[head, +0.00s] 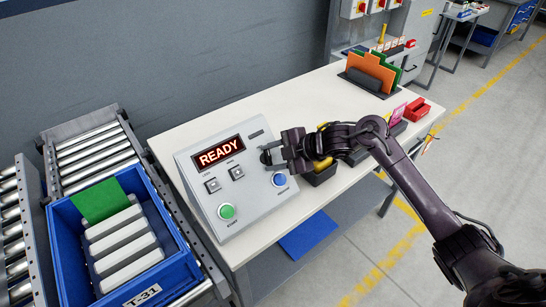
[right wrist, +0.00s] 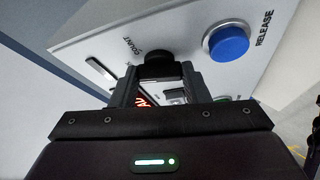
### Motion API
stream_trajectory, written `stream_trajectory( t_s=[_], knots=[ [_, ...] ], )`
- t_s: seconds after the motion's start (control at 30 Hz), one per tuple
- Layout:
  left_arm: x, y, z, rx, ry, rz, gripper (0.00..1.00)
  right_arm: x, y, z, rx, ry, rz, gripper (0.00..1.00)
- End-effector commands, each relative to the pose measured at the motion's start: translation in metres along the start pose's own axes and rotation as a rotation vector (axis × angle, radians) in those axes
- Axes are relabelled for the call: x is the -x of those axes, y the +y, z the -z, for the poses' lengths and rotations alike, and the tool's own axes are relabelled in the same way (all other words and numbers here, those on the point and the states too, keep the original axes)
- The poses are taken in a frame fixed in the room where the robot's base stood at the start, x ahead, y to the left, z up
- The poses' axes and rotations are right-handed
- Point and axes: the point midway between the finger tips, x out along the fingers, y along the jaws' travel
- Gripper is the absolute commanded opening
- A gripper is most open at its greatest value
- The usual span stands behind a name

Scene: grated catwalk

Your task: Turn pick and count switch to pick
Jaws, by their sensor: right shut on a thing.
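A grey control panel (head: 212,178) with a red READY display (head: 219,152) stands on the white table. My right gripper (head: 268,155) is over the panel's right side. It is shut on the black knob of the pick and count switch (right wrist: 158,58), which shows between the fingertips in the right wrist view. The word COUNT is printed beside the knob; the PICK label and the knob's exact pointing direction are hidden by the fingers. My left gripper is not in view.
The panel also has a blue RELEASE button (head: 279,180), a green button (head: 227,212) and two small square buttons. A blue tote (head: 182,271) marked T-31 holds several white boxes on the roller conveyor at left. Dark and red bins stand on the table's right part.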

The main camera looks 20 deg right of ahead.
Motion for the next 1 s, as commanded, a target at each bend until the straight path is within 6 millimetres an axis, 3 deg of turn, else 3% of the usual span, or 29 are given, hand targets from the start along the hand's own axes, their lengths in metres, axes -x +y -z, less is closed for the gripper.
stream_trajectory(
  t_s=[0.3, 0.33, 0.47, 0.77, 1.0],
  knots=[
    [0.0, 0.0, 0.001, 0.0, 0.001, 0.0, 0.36, 0.0, 0.0, 0.001, 0.001, 0.004, 0.001, 0.19],
    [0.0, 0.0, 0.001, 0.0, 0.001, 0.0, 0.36, 0.0, 0.0, 0.001, 0.001, 0.004, 0.001, 0.46],
    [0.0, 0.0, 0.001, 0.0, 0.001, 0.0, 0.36, 0.0, 0.0, 0.001, 0.001, 0.003, 0.001, 0.63],
    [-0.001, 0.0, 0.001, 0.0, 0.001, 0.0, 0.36, 0.001, 0.0, 0.0, 0.0, 0.001, 0.0, 0.64],
    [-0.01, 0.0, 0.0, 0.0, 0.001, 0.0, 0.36, 0.031, -0.002, -0.002, 0.003, -0.002, 0.001, 0.64]
  ],
)
